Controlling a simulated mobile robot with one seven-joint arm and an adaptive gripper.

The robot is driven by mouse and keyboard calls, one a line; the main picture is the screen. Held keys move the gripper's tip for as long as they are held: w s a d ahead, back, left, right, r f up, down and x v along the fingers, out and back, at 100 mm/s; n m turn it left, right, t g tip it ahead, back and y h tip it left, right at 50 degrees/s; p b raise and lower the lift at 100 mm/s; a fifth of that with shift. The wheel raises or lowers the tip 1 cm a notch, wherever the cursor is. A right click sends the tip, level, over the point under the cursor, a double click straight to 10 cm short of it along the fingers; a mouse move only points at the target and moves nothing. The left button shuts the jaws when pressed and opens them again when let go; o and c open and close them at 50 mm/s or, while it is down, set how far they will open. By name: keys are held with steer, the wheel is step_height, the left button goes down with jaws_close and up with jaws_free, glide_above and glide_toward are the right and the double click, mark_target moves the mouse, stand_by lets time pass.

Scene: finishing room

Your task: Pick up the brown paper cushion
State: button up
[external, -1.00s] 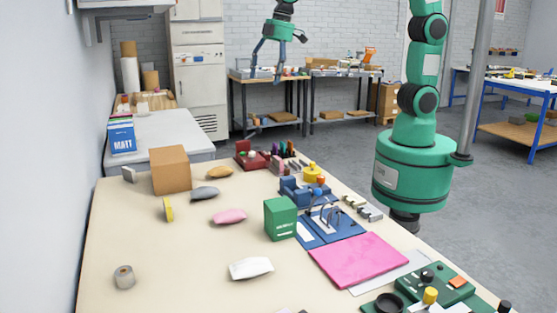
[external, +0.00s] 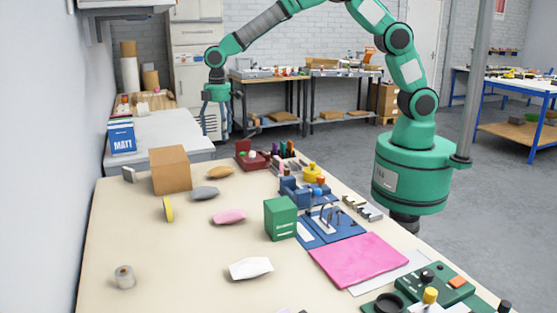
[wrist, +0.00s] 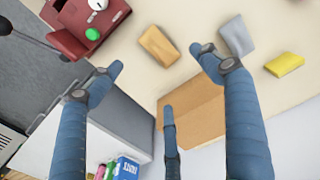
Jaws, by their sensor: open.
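The brown paper cushion (external: 220,172) lies on the beige table near its far end, just right of the cardboard box. In the wrist view the cushion (wrist: 159,46) lies ahead of and between the blue fingers, apart from them. My gripper (external: 215,120) hangs above the far end of the table, higher than the cushion, fingers pointing down. In the wrist view my gripper (wrist: 157,66) is open and empty, its fingers spread wide.
The cardboard box (external: 171,169) stands left of the cushion. A grey cushion (external: 205,193) and a pink cushion (external: 229,216) lie nearer, with a yellow piece (external: 168,209) to the left. A dark red holder (external: 246,155) stands to the right. The table's near left is mostly free.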

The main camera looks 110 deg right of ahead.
steer(key=shift+w+d+f, duration=0.2)
steer(key=shift+d+f, duration=0.15)
steer(key=shift+f, duration=0.3)
steer(key=shift+w+d+f, duration=0.2)
steer(key=shift+d+f, duration=0.15)
steer(key=shift+f, duration=0.25)
steer(key=shift+f, duration=0.15)
steer(key=b, duration=0.2)
glide_above(220, 168)
steer(key=shift+w+d+f, duration=0.1)
steer(key=shift+d+f, duration=0.05)
steer(key=shift+f, duration=1.95)
steer(key=shift+w+d+f, duration=0.1)
steer(key=shift+f, duration=1.95)
steer(key=shift+f, duration=0.1)
steer(key=shift+s+f+b, duration=0.15)
steer(key=shift+f+b, duration=0.35)
steer(key=shift+f, duration=2)
steer(key=c, duration=1)
